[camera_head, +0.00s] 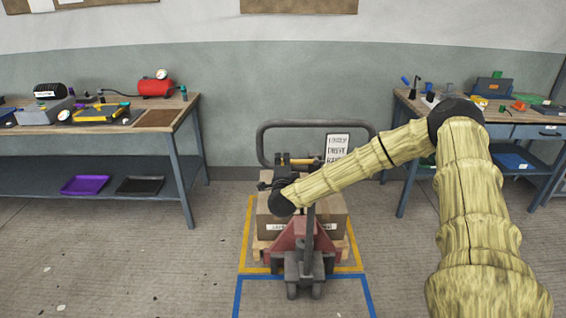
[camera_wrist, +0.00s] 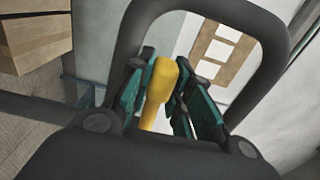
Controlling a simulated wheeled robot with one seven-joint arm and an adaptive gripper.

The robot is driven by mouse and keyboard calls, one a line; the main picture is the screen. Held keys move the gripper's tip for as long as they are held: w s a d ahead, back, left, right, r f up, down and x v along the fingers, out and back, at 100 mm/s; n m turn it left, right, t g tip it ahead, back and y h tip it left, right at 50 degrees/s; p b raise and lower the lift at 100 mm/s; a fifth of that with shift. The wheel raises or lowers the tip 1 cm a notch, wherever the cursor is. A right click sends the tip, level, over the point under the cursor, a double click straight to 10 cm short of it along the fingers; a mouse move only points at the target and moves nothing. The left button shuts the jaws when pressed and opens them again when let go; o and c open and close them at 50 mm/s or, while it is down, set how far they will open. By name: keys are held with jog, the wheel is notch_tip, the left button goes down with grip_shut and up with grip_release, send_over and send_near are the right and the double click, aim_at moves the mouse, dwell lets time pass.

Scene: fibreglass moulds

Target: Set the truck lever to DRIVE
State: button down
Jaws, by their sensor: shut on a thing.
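The pallet truck (camera_head: 300,243) stands on the floor in the centre, with a reddish body and a dark looped handle (camera_head: 315,124). The loop also shows large in the wrist view (camera_wrist: 200,8). The yellow lever (camera_wrist: 156,95) points up inside the loop. My gripper (camera_wrist: 165,62) is shut on the lever, with teal fingers on both sides of it. In the head view my wrist and arm hide part of the truck's handle area. A small sign (camera_head: 337,143) beside the loop lists lever positions, with DRIVE on its middle line. The lever's exact setting cannot be told.
A brown box (camera_head: 333,224) sits on a pallet behind the truck's body, within yellow floor lines (camera_head: 243,235). Workbenches with tools stand at left (camera_head: 187,112) and right (camera_head: 411,103).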

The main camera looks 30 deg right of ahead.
jog(key=c, duration=1.3)
grip_release()
jog(key=v, duration=0.8)
jog(key=shift+f, duration=0.1)
